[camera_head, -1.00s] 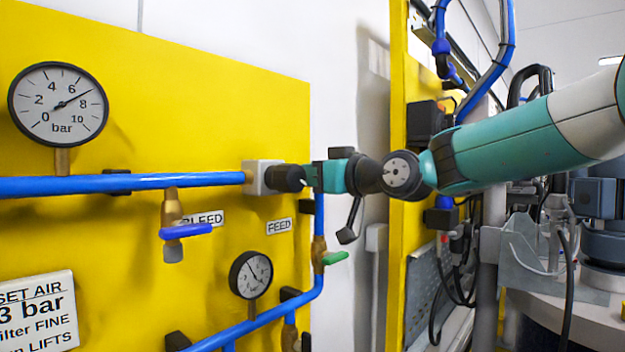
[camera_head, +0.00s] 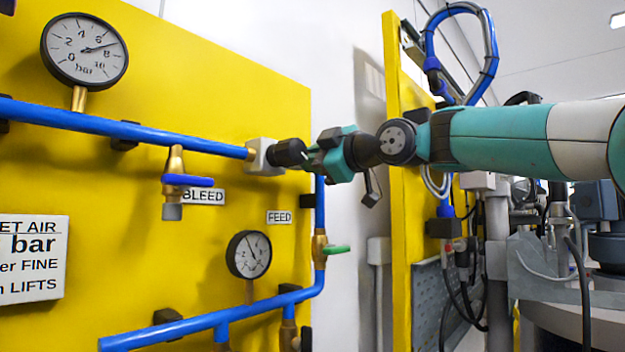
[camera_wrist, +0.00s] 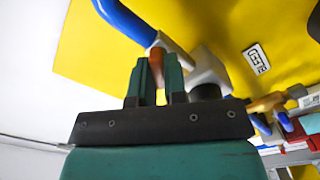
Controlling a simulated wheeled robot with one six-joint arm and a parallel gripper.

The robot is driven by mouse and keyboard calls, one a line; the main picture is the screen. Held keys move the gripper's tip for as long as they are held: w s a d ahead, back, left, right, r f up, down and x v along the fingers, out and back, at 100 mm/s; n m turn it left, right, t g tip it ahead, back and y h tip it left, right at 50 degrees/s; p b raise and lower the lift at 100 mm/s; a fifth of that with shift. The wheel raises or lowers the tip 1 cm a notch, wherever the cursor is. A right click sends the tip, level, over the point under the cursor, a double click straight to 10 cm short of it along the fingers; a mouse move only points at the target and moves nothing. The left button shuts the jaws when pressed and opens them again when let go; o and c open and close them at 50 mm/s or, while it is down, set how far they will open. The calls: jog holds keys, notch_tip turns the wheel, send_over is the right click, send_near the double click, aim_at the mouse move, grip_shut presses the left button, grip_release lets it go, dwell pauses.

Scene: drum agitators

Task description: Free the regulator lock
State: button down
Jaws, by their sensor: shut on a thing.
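The regulator is a grey block (camera_head: 263,157) on the upper blue pipe, with a dark round knob (camera_head: 290,153) facing right. My gripper (camera_head: 312,158) is at the knob's free end. In the wrist view its two green fingers (camera_wrist: 158,80) are close together, with a narrow orange-brown piece (camera_wrist: 157,60) between them, apparently the regulator lock. The grey block (camera_wrist: 207,70) and the dark knob (camera_wrist: 206,92) show just right of the fingers. The fingers hide much of the held piece, and its exact contact with the knob cannot be told.
A large gauge (camera_head: 84,50) stands above the upper pipe (camera_head: 140,137). A blue-handled bleed valve (camera_head: 188,180), a small gauge (camera_head: 248,254) and a green-handled feed valve (camera_head: 337,249) are below. A yellow panel edge (camera_head: 396,190) stands behind my arm. White wall lies between the panels.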

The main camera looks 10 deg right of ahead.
jog(key=shift+f+n+b, duration=0.2)
jog(key=shift+n+b, duration=2.35)
jog(key=shift+n, duration=1.15)
jog(key=c, duration=1.2)
grip_release()
jog(key=shift+o, duration=0.2)
jog(key=shift+s, duration=0.1)
jog(key=b+v, duration=0.3)
jog(key=v, duration=1.4)
jog(key=shift+s+b, duration=0.15)
jog(key=shift+b, duration=0.2)
jog(key=shift+d+r, duration=0.1)
